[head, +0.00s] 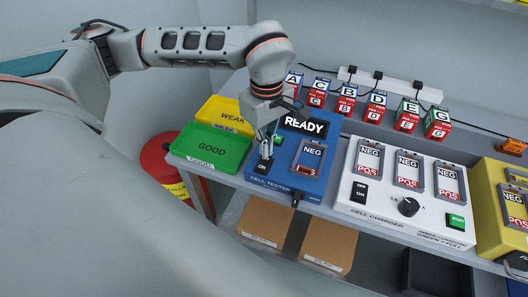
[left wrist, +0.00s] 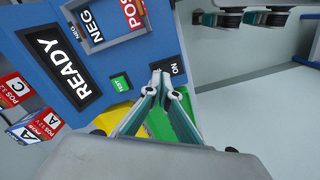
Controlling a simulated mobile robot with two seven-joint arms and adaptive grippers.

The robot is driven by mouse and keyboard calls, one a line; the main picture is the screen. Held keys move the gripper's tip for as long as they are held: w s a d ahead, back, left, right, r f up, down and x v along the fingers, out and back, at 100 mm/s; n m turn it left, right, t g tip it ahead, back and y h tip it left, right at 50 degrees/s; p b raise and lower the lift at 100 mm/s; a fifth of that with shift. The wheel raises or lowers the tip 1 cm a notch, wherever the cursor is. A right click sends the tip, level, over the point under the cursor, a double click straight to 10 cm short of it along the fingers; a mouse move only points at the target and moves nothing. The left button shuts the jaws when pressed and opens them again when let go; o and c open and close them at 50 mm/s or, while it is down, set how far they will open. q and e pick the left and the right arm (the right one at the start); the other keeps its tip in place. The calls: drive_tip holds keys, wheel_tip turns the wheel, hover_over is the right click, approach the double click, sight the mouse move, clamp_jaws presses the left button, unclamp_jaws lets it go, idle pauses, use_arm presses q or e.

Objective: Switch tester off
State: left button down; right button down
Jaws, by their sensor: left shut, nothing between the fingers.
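The blue cell tester (head: 286,187) stands on the bench, its lit display (head: 305,124) reading READY. Its black power switch (head: 263,166) is at the left front, with the ON mark showing; the gripper covers its other end. The switch also shows in the left wrist view (left wrist: 176,69). My left gripper (head: 266,153) points down at the switch, shut and empty. In the left wrist view its fingertips (left wrist: 161,77) are together, right beside the switch; I cannot tell whether they touch it. The green TEST button (left wrist: 120,83) is close by. My right gripper is not in view.
A green GOOD tray (head: 208,148) and a yellow WEAK tray (head: 226,112) stand left of the tester. The white cell charger (head: 396,205) is to the right, then a yellow unit (head: 490,175). Several lettered cells (head: 346,98) stand behind, near a power strip (head: 390,84).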

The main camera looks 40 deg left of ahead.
use_arm(q)
drive_tip(key=shift+f, duration=0.3)
drive_tip(key=shift+f+b, duration=0.5)
drive_tip(key=shift+f, duration=0.25)
idle(0.4)
drive_tip(key=shift+r, duration=0.15)
drive_tip(key=shift+r+p, duration=1.45)
drive_tip(key=shift+r, duration=0.3)
drive_tip(key=shift+r+p, duration=1.25)
drive_tip(key=shift+r, duration=0.45)
drive_tip(key=shift+f, duration=0.1)
